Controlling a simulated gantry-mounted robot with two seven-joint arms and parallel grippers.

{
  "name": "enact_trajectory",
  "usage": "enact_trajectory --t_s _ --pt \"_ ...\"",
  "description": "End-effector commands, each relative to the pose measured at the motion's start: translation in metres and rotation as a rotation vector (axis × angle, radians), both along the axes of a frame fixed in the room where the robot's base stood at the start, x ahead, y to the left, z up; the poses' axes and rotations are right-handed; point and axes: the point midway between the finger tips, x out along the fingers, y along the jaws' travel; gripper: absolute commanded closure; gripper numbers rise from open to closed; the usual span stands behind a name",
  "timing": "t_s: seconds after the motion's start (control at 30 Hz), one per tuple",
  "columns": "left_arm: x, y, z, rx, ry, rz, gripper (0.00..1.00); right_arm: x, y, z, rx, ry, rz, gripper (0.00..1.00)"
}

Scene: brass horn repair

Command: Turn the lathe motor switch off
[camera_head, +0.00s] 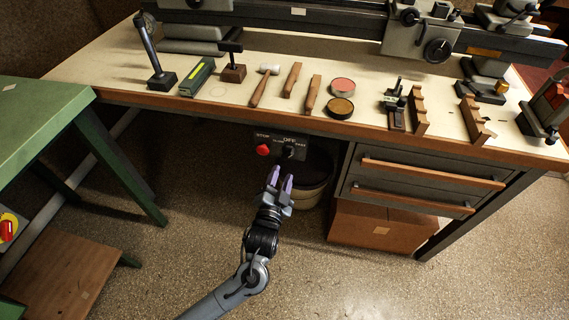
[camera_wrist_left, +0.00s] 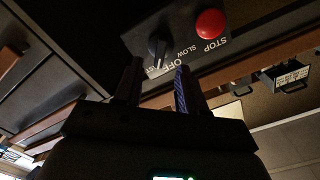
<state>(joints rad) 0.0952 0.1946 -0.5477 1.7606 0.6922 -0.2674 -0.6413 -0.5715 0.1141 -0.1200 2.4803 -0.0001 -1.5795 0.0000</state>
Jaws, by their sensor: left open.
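The motor switch is a black rotary knob (camera_head: 288,152) on a dark panel under the bench's front edge, with OFF lettered just above it. In the left wrist view the knob (camera_wrist_left: 158,46) stands just beyond the fingertips, with OFF and SLOW lettering beside it and another label partly hidden by a finger.
The wooden bench edge (camera_head: 225,113) overhangs the panel, with hammers and tins on top. Drawers (camera_head: 410,182) and a cardboard box (camera_head: 381,229) are to the right. A round bin (camera_head: 313,182) stands behind the gripper.

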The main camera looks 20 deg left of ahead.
Motion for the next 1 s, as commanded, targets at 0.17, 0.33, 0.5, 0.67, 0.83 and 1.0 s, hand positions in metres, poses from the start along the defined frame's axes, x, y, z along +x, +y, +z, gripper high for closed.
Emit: enact_trajectory --t_s 0.17,0.33,0.5,0.67,0.83,1.0 --pt "0.031 0.005 -0.002 0.000 -0.004 0.002 0.60 -0.006 0.000 -0.022 -0.001 0.016 0.000 0.57" --pt "0.051 0.007 -0.002 -0.001 -0.002 0.001 0.60 -0.005 -0.001 -0.031 -0.005 0.013 0.003 0.57" --pt "0.062 0.009 0.000 -0.002 -0.001 0.001 0.60 -0.005 -0.002 -0.035 -0.011 0.013 0.006 0.57" --pt "0.065 0.010 0.000 -0.002 0.000 0.001 0.60 -0.005 -0.003 -0.035 -0.011 0.012 0.006 0.57" --pt "0.065 0.010 0.000 -0.002 0.000 0.001 0.60 -0.004 -0.002 -0.034 -0.010 0.011 0.006 0.57" --pt "0.065 0.010 0.000 -0.002 0.000 0.001 0.81 -0.004 -0.002 -0.034 -0.007 0.009 0.004 0.57"
